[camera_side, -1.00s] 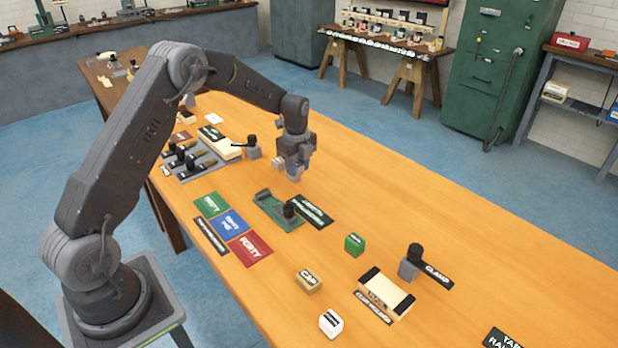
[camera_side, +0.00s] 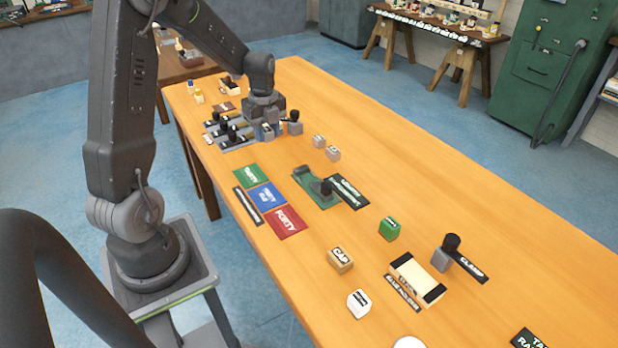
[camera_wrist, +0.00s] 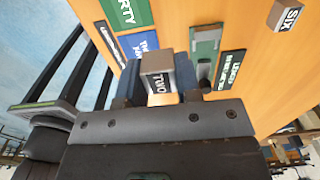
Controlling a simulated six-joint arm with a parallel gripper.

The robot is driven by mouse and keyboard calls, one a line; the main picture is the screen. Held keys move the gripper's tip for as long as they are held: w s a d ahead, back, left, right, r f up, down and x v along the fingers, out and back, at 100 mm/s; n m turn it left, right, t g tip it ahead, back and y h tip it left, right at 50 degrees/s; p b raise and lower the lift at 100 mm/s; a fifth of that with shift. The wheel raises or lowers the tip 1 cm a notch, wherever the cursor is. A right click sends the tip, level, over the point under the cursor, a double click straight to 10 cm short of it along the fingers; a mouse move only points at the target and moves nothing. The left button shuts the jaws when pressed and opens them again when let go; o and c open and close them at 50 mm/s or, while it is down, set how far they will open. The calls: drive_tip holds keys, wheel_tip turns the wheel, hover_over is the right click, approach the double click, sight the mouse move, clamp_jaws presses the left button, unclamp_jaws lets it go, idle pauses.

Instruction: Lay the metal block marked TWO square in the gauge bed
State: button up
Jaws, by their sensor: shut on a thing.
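My gripper (camera_side: 266,128) is shut on the metal block marked TWO, which shows between the fingers in the wrist view (camera_wrist: 158,83). In the side view my gripper is at the far left part of the table, beside a grey rack (camera_side: 232,138) with black-knobbed clamps. I cannot tell how high the block is above the table. The cream bed seen at this spot earlier is now hidden behind my gripper; I cannot read which fixture is labelled as the gauge bed.
Two small metal blocks (camera_side: 326,148) stand to the right of my gripper; a block marked SIX (camera_wrist: 288,14) shows in the wrist view. A black-knobbed block (camera_side: 294,124) is close by my gripper. A green fixture (camera_side: 312,188) and coloured cards (camera_side: 266,198) lie nearer. The right half's far side is clear.

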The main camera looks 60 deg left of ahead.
drive_tip(key=shift+s+d+f, duration=0.1)
drive_tip(key=shift+s+d, duration=0.05)
drive_tip(key=shift+s, duration=0.2)
hover_over(308, 180)
wheel_tip(308, 180, down, 7)
drive_tip(key=shift+r, duration=0.15)
drive_tip(key=shift+w+f, duration=0.1)
drive_tip(key=shift+f, duration=1.95)
drive_tip(key=shift+f, duration=0.25)
